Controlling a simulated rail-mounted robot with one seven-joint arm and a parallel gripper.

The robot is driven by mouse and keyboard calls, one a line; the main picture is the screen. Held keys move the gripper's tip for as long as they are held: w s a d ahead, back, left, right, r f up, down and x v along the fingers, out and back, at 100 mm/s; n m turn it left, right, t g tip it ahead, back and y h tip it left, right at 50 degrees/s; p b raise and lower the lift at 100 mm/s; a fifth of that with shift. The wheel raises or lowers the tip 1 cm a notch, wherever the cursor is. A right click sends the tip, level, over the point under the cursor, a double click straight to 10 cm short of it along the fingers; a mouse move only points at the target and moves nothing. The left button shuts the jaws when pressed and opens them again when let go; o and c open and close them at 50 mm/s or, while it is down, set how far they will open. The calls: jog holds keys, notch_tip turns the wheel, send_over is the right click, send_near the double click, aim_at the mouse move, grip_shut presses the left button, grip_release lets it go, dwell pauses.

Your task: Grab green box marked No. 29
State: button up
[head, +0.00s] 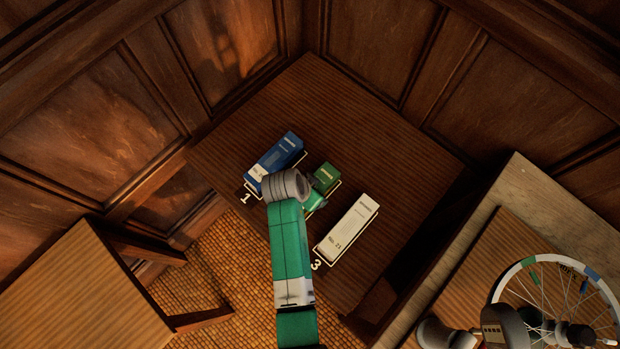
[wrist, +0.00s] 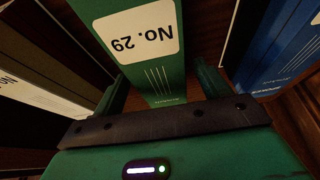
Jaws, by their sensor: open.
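The green box marked No. 29 (wrist: 152,75) fills the upper middle of the wrist view, its white label upside down. In the head view the green box (head: 327,173) lies between a blue box and a white box, partly hidden by my arm. My gripper (wrist: 161,88) is open, with one finger on each side of the green box in the wrist view. I cannot tell whether the fingers touch it. In the head view my wrist hides most of the gripper.
The blue box (head: 273,162) lies left of the green one, by a painted 1. The white box (head: 348,229) lies to the right, by a painted 3. All rest on a dark board (head: 390,150). A spoked wheel (head: 555,300) stands at the lower right.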

jog(key=c, duration=1.2)
jog(key=shift+r, duration=0.15)
